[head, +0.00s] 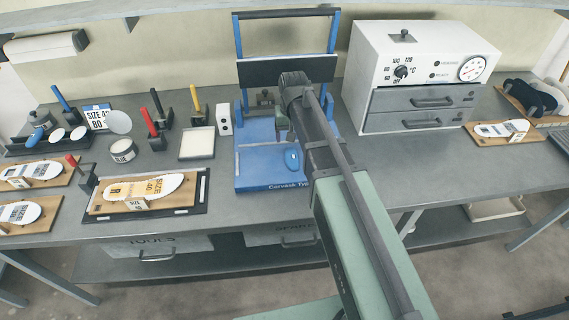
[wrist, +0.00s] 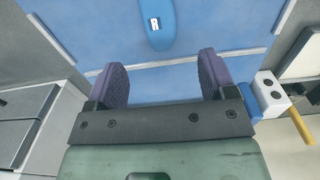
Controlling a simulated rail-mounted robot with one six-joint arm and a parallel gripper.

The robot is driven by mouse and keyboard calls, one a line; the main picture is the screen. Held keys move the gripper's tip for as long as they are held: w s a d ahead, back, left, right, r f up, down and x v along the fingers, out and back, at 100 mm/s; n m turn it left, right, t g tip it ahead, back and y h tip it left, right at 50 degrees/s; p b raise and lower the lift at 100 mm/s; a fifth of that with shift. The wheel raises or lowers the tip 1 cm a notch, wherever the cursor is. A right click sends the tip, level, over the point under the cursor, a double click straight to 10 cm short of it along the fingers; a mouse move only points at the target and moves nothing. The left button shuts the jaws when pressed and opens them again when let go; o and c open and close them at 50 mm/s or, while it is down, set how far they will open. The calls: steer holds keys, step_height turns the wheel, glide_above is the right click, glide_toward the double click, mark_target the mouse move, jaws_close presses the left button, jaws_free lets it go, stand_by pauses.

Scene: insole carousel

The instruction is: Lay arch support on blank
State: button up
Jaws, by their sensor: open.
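A blue oval arch support (head: 291,160) lies on the blue bed of the press. In the wrist view the arch support (wrist: 158,30), marked R, lies ahead of the fingers, partly cut off by the top edge. My gripper (wrist: 160,75) is open, with empty space between its purple pads, over the blue bed. In the head view my arm hides most of the gripper, near the back of the press bed. A blank (head: 150,188), marked SIZE 40 and R, lies on a wooden board in a dark tray on the bench to the left.
The blue press frame (head: 237,45) stands behind the bed. A white oven (head: 365,70) is on its right. Stamps with coloured handles and a shallow white tray (head: 197,144) stand to its left. More boards with insoles lie at far left and right.

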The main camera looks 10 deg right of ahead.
steer(key=f+b, duration=0.7)
steer(key=f, duration=0.2)
steer(key=shift+s+f+b, duration=0.1)
steer(key=shift+s+b, duration=0.1)
steer(key=shift+b, duration=0.1)
steer(key=shift+r, duration=0.25)
steer(key=c, duration=1.1)
steer(key=shift+o, duration=0.2)
steer(key=shift+p, duration=0.3)
step_height(320, 180, up, 20)
steer(key=p, duration=2)
steer(key=b, duration=0.7)
glide_above(292, 157)
step_height(292, 157, down, 7)
